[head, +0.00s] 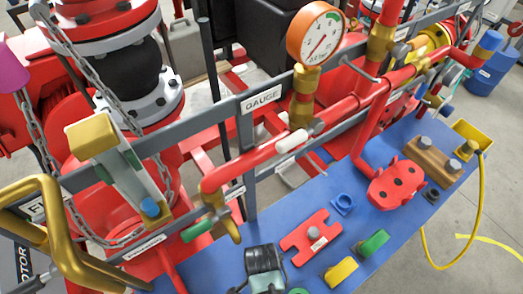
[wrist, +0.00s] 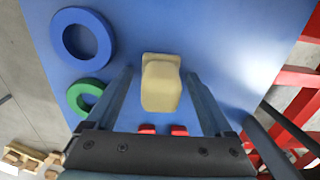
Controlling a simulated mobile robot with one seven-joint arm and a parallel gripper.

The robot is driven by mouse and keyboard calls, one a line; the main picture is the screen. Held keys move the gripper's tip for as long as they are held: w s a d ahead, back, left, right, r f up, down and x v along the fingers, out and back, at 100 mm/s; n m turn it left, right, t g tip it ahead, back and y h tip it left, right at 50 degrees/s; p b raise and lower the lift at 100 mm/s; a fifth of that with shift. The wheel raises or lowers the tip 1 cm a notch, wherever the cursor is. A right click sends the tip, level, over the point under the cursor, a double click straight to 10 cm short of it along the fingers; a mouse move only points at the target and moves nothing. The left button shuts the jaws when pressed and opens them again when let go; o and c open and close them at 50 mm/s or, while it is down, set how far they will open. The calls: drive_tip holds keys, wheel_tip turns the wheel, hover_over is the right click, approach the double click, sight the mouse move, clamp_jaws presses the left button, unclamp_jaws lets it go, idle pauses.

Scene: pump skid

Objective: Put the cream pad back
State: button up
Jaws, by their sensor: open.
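The cream pad (wrist: 161,83) shows in the wrist view as a small rounded block on the blue surface (wrist: 235,40). My gripper (wrist: 160,74) is open, with one blue-grey finger on each side of the pad. Blue shows between the pad and both fingers, so I see no contact. How far the fingertips are above the surface I cannot tell. I cannot make out the pad in the head view, nor its place.
In the wrist view a blue ring (wrist: 58,37) and a green ring (wrist: 74,99) lie left of the pad; red frame bars (wrist: 300,100) stand right. In the head view the blue bench (head: 300,205) holds a red plate (head: 300,247), yellow block (head: 341,271) and green block (head: 375,243).

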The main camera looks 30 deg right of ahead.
wheel_tip(320, 180, up, 12)
drive_tip(key=shift+r, duration=0.2)
idle(0.4)
idle(0.4)
